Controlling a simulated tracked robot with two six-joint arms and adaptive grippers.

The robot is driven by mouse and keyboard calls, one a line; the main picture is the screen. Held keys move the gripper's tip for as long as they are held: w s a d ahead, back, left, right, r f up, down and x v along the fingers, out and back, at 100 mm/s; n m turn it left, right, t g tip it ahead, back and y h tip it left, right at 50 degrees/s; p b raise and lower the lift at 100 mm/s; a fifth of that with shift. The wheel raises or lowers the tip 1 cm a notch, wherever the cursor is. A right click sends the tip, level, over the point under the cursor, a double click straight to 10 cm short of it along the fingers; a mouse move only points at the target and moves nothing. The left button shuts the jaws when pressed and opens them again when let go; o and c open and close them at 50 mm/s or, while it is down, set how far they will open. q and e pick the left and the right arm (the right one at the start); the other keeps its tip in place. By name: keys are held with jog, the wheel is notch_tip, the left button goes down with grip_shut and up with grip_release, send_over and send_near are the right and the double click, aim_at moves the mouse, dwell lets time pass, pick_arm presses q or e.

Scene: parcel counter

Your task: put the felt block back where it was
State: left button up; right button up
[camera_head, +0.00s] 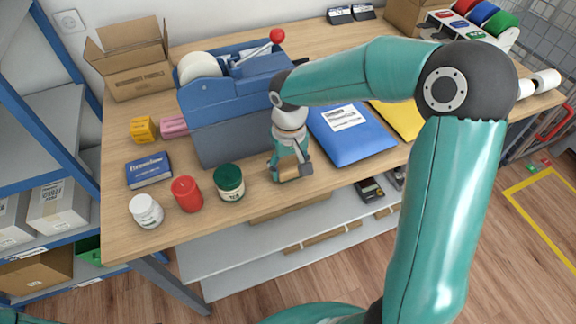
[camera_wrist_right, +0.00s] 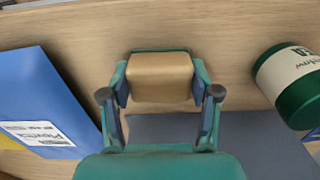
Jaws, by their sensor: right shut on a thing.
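The felt block (camera_wrist_right: 160,78) is tan with rounded edges and sits between the two fingers of my right gripper (camera_wrist_right: 160,95) in the right wrist view. In the head view, my right gripper (camera_head: 291,171) points down near the front edge of the wooden counter (camera_head: 240,222), shut on the block, which is mostly covered by the fingers. The gripper is just right of a jar with a green lid (camera_head: 229,182) and in front of the blue and grey caddy (camera_head: 232,125). I cannot tell whether the block touches the counter. My left gripper is not in view.
A blue mailer (camera_head: 345,145) lies right of the gripper. A red jar (camera_head: 186,193), a white jar (camera_head: 146,210) and a blue box (camera_head: 148,169) stand left. A pink block (camera_head: 174,127), yellow box (camera_head: 143,129) and open carton (camera_head: 135,75) are behind them.

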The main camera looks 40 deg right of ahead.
aim_at(289, 165)
jog(key=shift+f, duration=0.15)
jog(key=o, duration=1.2)
notch_tip(289, 165, up, 12)
jog(key=shift+r, duration=0.2)
